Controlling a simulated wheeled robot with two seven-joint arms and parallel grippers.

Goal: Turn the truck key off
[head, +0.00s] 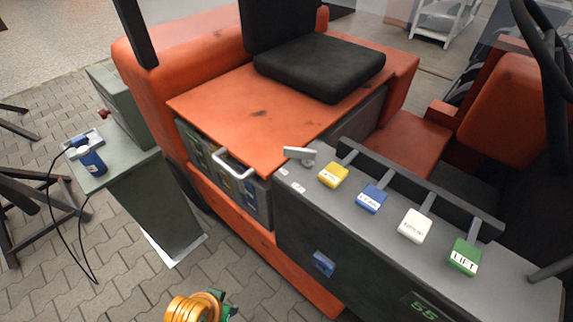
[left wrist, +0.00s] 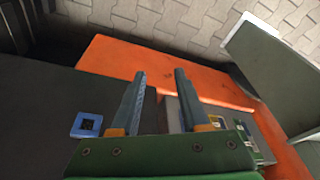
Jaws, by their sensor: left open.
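A light grey key-like handle (head: 300,154) stands on the top of the dark grey console (head: 300,215), at its rear left corner. Two small white labels (head: 290,180) lie beside it, too small to read. My left gripper (left wrist: 160,72) is open and empty in the left wrist view, its fingers pointing toward the truck's orange lower edge (left wrist: 120,62). In the head view only an orange and green part of my left arm shows at the bottom edge, below and left of the console. The handle is not clearly visible in the left wrist view. My right gripper is not in view.
Yellow (head: 333,175), blue (head: 371,198), white (head: 415,226) and green (head: 464,257) lever knobs line the console. A blue square fitting (head: 323,264) is on its side, apparently also in the wrist view (left wrist: 86,125). A battery bay with a white handle (head: 235,163) and a green-grey cabinet (head: 152,205) stand left.

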